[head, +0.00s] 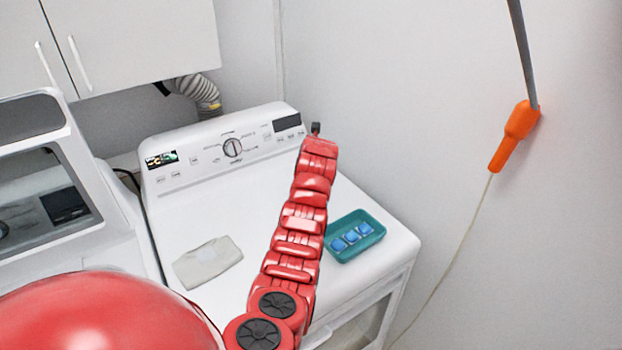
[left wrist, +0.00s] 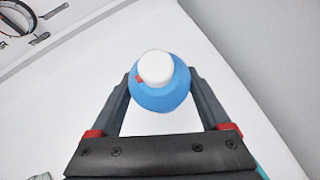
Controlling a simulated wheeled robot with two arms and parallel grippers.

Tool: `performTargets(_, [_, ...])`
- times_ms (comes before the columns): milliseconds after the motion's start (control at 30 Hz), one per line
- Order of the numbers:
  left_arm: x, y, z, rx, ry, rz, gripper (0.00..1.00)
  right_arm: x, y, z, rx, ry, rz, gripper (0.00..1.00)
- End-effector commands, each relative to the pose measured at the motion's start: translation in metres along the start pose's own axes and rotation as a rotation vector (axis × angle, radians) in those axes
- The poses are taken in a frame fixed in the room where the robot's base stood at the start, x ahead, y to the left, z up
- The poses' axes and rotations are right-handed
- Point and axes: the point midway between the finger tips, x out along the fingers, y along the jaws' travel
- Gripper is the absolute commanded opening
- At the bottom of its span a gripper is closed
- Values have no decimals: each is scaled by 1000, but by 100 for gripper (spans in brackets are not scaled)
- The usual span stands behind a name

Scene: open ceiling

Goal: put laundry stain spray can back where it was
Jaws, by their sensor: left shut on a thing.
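The laundry stain spray can (left wrist: 160,97) is blue with a white cap and a small red mark. It shows in the left wrist view between the fingers of my left gripper (left wrist: 161,76), which is shut on it. The can is over the white top of the appliance (head: 258,200); I cannot tell whether its base touches that top. In the head view my red arm reaches across the appliance towards its control panel and hides the can. My right gripper is in neither view.
A folded pale cloth (head: 208,262) lies at the left of the top. A teal tray (head: 372,248) with blue packets sits at the right, beside my arm. The control panel (head: 225,147) rises at the back. An orange-handled tool (head: 515,135) is by the right wall.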

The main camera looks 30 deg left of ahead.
Motion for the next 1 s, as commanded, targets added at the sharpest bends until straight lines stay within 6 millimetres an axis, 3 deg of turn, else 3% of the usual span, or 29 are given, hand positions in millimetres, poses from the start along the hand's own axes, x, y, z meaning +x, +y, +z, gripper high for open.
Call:
performTargets(33, [4,1,-5,1,4,2,0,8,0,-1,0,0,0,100])
performTargets(467, [40,0,-40,0,-1,0,0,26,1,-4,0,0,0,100])
performTargets(800, [44,1,-42,-1,-4,0,0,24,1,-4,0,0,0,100])
performTargets(833, [44,0,-43,-1,-3,0,82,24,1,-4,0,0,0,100])
performTargets(933, [44,1,-43,-1,-3,0,100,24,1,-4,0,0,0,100])
performTargets(1000, [44,1,-43,-1,-3,0,100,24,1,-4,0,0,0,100])
